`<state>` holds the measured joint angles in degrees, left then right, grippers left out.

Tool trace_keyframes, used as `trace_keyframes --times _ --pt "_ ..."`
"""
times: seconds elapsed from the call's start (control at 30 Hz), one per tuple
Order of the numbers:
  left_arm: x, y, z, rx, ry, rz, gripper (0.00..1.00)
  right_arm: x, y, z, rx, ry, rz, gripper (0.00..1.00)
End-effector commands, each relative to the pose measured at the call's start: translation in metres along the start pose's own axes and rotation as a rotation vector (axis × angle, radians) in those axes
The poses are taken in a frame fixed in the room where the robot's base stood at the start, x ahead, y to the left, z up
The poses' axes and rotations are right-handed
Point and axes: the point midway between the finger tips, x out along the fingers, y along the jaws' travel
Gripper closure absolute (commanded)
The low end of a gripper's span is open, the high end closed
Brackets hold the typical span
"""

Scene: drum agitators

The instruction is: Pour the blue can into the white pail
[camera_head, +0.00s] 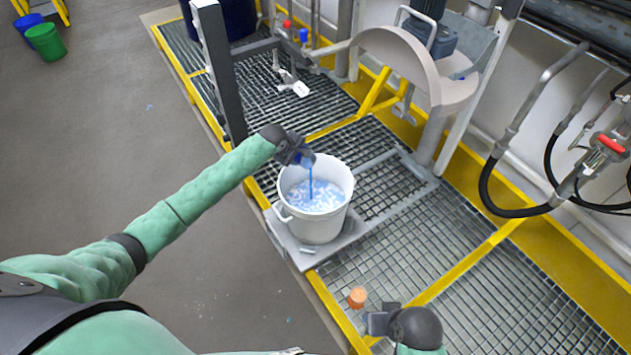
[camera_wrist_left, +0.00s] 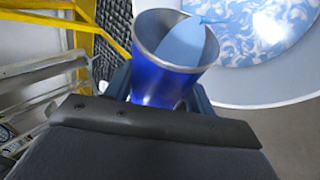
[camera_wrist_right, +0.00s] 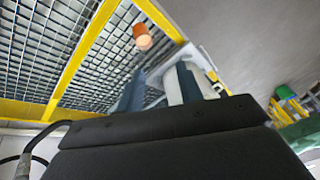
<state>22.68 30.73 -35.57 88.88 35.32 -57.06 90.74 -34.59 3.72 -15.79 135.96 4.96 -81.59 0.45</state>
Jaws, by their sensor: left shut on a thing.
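A thin blue stream (camera_head: 311,184) falls from the lip into the pail. The pail stands upright, holding swirled blue and white liquid (camera_head: 316,197); its inside also shows in the left wrist view (camera_wrist_left: 265,40). My right gripper (camera_head: 380,322) is empty; its fingers (camera_wrist_right: 158,90) stand apart in the right wrist view.
An orange cup (camera_head: 357,297) is near my right gripper, above or on the grating. The pail stands on a grey plate (camera_head: 300,253). A dark post (camera_head: 222,75) and grey machine (camera_head: 415,65) stand behind. Hoses (camera_head: 505,205) hang at right. Open floor lies left.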

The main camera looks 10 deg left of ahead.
Motion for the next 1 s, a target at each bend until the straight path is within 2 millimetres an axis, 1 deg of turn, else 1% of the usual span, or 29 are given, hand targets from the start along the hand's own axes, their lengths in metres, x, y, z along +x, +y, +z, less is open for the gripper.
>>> trace_keyframes --times 0.13,0.6,1.0 --pt "0.001 -0.001 0.002 0.007 0.010 0.003 0.75 -0.007 0.001 -0.003 0.000 0.004 0.004 0.64" --pt "0.005 -0.005 0.007 0.030 0.043 0.011 0.75 -0.012 0.008 0.001 0.009 -0.021 0.019 0.64" --pt "0.008 -0.008 0.011 0.049 0.073 0.020 0.75 -0.017 0.009 0.001 0.010 -0.030 0.025 0.64"
